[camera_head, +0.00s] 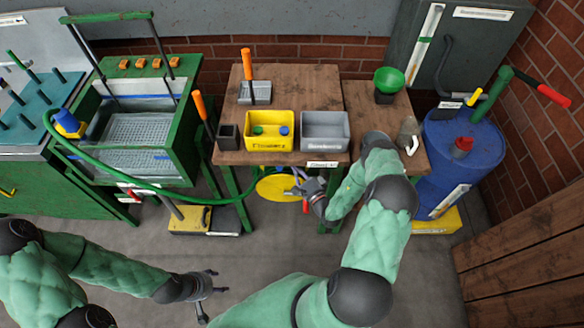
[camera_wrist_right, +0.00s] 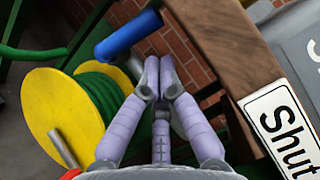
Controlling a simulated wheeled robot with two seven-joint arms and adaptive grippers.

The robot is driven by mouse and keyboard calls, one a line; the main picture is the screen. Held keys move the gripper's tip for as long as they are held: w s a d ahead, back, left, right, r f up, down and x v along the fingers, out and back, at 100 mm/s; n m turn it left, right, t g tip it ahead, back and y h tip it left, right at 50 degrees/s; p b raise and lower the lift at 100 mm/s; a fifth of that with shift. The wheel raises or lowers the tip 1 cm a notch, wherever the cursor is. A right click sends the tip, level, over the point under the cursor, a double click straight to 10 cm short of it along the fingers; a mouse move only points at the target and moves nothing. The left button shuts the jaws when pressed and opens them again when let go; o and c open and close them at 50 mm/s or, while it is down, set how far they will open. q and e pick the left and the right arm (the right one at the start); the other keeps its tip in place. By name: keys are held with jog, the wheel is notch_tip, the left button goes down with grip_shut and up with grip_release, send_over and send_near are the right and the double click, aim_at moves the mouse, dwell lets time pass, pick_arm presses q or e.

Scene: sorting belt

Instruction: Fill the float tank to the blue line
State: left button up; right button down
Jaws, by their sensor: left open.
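The float tank (camera_head: 182,120) is a green frame with a grey grate inside, at the left in the head view. A thin blue line (camera_head: 176,97) shows on its inner wall; I cannot tell the water level. My left gripper (camera_head: 211,296) is open and empty above the floor.
A yellow hose reel (camera_head: 278,188) stands under the wooden table (camera_head: 310,85), close to my right gripper. Yellow (camera_head: 269,146) and grey (camera_head: 325,146) bins sit on the table. A blue barrel (camera_head: 465,150) is at the right. The floor in front is mostly clear.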

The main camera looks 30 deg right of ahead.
jog(key=shift+w+a+r, duration=0.2)
jog(key=shift+w+a, duration=0.3)
jog(key=shift+w, duration=0.05)
jog(key=shift+w+a+r+n+g+p, duration=0.45)
jog(key=shift+a+r+n+p, duration=0.15)
jog(key=shift+p, duration=0.5)
jog(key=shift+w+a+n+g+p, duration=0.15)
jog(key=shift+n+g+p, duration=0.1)
jog(key=shift+n+p, duration=0.25)
